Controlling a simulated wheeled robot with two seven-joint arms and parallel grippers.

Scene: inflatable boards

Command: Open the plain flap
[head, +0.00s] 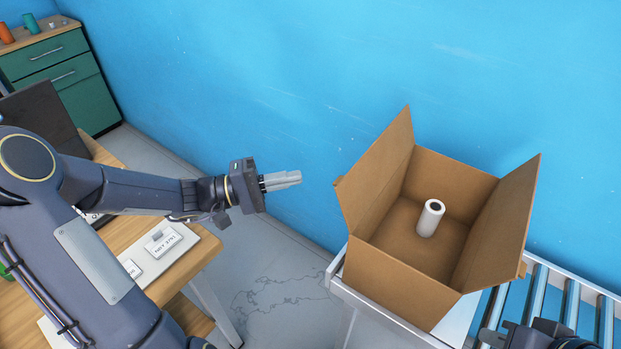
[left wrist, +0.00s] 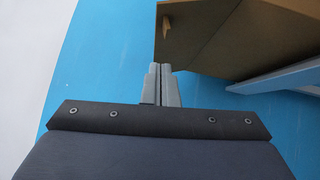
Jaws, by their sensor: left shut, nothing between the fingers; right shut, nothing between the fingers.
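An open cardboard box (head: 400,290) stands on a roller conveyor at the right of the head view. Its left flap (head: 378,170) and right flap (head: 503,222) stand up, leaning outward; each has a small tab at its edge. I cannot tell which flap is the plain one. A white roll (head: 430,218) stands upright inside. My left gripper (head: 290,180) is shut and empty, left of the left flap and apart from it. In the left wrist view its fingers (left wrist: 162,84) are together, with the box (left wrist: 215,40) beyond. My right gripper (head: 492,336) is shut, partly cut off, at the lower right.
The conveyor (head: 565,300) runs under the box, against the blue wall (head: 300,90). A wooden desk (head: 185,265) with white cards (head: 165,243) lies under my left arm. A green cabinet (head: 60,75) stands at the far left. Floor between desk and conveyor is clear.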

